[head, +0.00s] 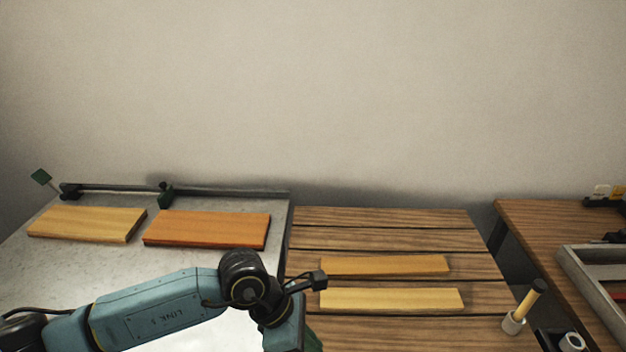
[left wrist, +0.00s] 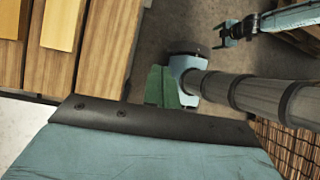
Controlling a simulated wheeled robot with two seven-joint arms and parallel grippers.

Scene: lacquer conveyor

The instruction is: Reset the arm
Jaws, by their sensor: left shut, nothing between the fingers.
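My left arm comes in from the left in the head view and bends down at the bottom centre. Its gripper is mostly cut off by the lower edge there. In the left wrist view the green fingers of my left gripper (left wrist: 162,88) are together and empty, beside the edge of the wooden table.
A yellow board (head: 87,223) and an orange board (head: 207,228) lie on the grey surface (head: 60,262). Another orange board (head: 385,265) and yellow board (head: 392,299) lie on the slatted table (head: 380,238). A yellow-handled tool (head: 528,300) stands front right, near a grey tray (head: 590,285).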

